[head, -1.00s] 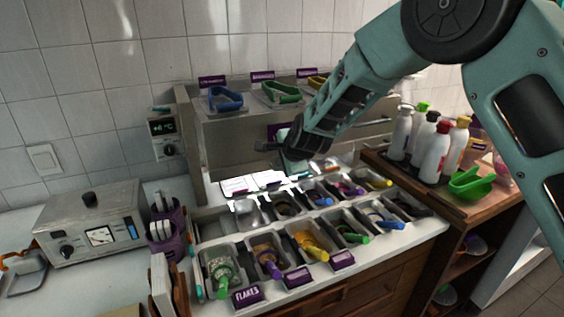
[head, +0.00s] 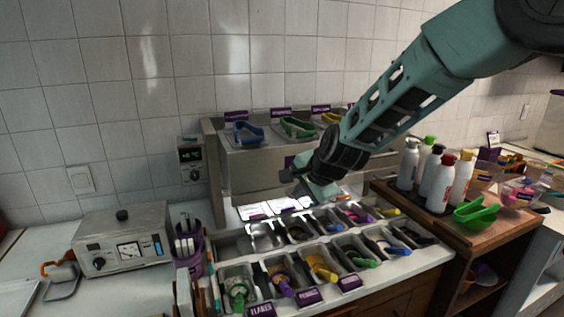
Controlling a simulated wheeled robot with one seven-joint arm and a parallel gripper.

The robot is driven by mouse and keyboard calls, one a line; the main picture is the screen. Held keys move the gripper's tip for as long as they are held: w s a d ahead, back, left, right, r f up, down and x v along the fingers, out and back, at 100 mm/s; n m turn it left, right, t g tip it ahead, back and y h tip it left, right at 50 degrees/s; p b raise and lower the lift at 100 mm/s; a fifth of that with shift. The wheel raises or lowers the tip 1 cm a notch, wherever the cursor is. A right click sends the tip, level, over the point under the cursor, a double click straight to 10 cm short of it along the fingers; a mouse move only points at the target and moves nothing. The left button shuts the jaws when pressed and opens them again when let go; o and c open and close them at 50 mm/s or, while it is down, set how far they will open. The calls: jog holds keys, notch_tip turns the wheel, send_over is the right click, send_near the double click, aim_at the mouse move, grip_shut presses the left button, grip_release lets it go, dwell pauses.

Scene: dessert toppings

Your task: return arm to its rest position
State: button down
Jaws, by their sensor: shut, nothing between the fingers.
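My gripper (head: 318,190) shows in the head view at the end of my teal arm. It hangs above the back rows of topping trays (head: 266,238), in front of the metal shelf (head: 262,165). My arm comes in from the upper right and covers part of the shelf and the wall.
Several bottles (head: 432,180) and a green scoop (head: 476,212) stand on the wooden side counter at right. A metal box with a dial (head: 122,243) and a purple utensil holder (head: 190,250) stand at left. Blue tongs (head: 245,133) and green tongs (head: 297,127) lie on the shelf top. Open air lies above the left counter.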

jog(key=s+a+n+g+b, duration=0.15)
jog(key=s+n+g, duration=0.25)
jog(key=s+n, duration=1.05)
jog(key=s+d+f+n+g+h, duration=0.1)
jog(key=s+d, duration=0.2)
jog(key=s, duration=0.5)
jog(key=s+d+f+n+g+h+b, duration=0.1)
jog(key=s+d, duration=0.2)
jog(key=s, duration=0.5)
jog(key=s+d+f+n+g+h, duration=0.1)
jog(key=s+d+n, duration=0.1)
jog(key=s, duration=0.6)
jog(key=shift+s+d+f, duration=0.3)
jog(key=shift+s+d, duration=0.05)
jog(key=shift+d, duration=0.05)
jog(key=shift+w, duration=0.15)
